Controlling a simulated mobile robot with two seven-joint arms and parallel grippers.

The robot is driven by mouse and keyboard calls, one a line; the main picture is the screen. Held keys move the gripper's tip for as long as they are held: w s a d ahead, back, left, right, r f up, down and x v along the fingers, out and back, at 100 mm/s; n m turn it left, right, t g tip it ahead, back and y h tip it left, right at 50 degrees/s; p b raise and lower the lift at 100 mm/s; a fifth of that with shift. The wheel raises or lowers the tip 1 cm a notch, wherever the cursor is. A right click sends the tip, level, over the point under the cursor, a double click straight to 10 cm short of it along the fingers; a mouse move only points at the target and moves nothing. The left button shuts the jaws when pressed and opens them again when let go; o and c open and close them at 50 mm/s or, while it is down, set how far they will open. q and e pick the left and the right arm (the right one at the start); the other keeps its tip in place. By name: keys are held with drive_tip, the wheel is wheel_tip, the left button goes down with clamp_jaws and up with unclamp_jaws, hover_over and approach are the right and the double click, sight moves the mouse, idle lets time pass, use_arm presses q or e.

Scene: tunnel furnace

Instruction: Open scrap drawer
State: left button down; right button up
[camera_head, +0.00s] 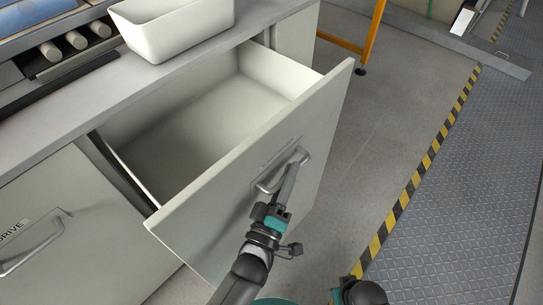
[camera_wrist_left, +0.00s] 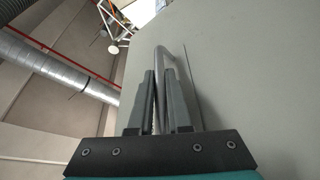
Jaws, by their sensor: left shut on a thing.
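The scrap drawer (camera_head: 185,135) is pulled well out of the grey cabinet, and its inside looks empty. Its pale front panel (camera_head: 225,200) carries a grey bar handle (camera_head: 302,155). My left gripper (camera_head: 287,183) is shut on this handle. In the left wrist view, the two fingers of my left gripper (camera_wrist_left: 160,90) stand on either side of the handle bar (camera_wrist_left: 163,52), close against the panel (camera_wrist_left: 230,70).
A white bin (camera_head: 175,30) stands on the countertop (camera_head: 130,85) above the drawer. A closed cabinet front with a handle (camera_head: 30,245) is at the left. Grey floor (camera_head: 385,110) lies open to the right, up to a yellow-black strip (camera_head: 425,165). An orange leg (camera_head: 372,35) stands behind.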

use_arm(q)
drive_tip(key=shift+s+d, duration=0.55)
drive_tip(key=shift+d, duration=0.1)
use_arm(e)
drive_tip(key=shift+s+d+f, duration=0.1)
drive_tip(key=shift+f, duration=0.15)
use_arm(q)
drive_tip(key=c, duration=0.9)
unclamp_jaws()
drive_tip(key=shift+o, duration=0.2)
use_arm(e)
drive_tip(key=shift+s, duration=0.1)
